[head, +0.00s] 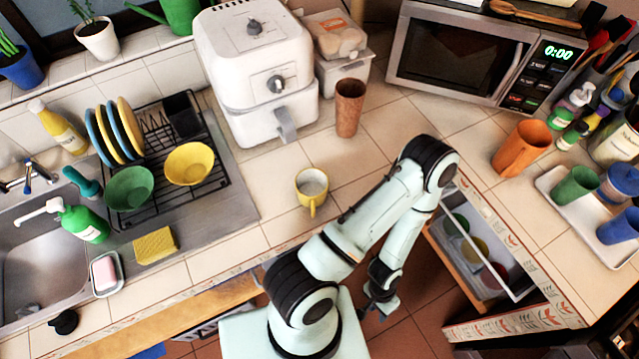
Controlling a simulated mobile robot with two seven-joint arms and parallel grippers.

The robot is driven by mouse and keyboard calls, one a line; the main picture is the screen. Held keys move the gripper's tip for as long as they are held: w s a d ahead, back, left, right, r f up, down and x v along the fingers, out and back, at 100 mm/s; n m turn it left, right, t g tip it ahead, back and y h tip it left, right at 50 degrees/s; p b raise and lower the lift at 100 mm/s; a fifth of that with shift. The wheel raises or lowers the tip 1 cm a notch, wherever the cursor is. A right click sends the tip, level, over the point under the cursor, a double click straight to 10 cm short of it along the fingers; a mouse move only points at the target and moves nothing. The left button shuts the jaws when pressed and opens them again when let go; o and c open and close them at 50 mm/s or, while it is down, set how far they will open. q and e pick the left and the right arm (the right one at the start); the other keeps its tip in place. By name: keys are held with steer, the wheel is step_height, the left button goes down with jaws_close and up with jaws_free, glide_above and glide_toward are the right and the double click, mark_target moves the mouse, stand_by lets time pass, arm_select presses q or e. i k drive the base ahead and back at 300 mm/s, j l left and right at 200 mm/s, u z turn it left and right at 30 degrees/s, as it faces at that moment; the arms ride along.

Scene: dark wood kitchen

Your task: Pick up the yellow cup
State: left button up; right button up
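The yellow cup (312,199) stands upright on the tiled counter, in front of the white air fryer, with its handle toward the counter's front edge. Its inside looks pale. My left gripper (376,308) hangs low over the floor, in front of the counter and below and to the right of the cup. It is well apart from the cup. Its fingers are small and dark here, and I cannot tell whether they are open or shut. My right gripper is not in view.
The air fryer (258,75) and a brown tumbler (349,107) stand behind the cup. A dish rack (150,150) with bowls and plates is to the left. Counter around the cup is clear.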

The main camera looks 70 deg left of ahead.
mark_target(310, 185)
steer(key=u, duration=0.5)
steer(key=k+u, duration=0.15)
steer(key=u, duration=0.3)
steer(key=k+u, duration=0.1)
steer(key=u, duration=0.85)
steer(key=k+j+u, duration=0.1)
steer(key=u, duration=0.4)
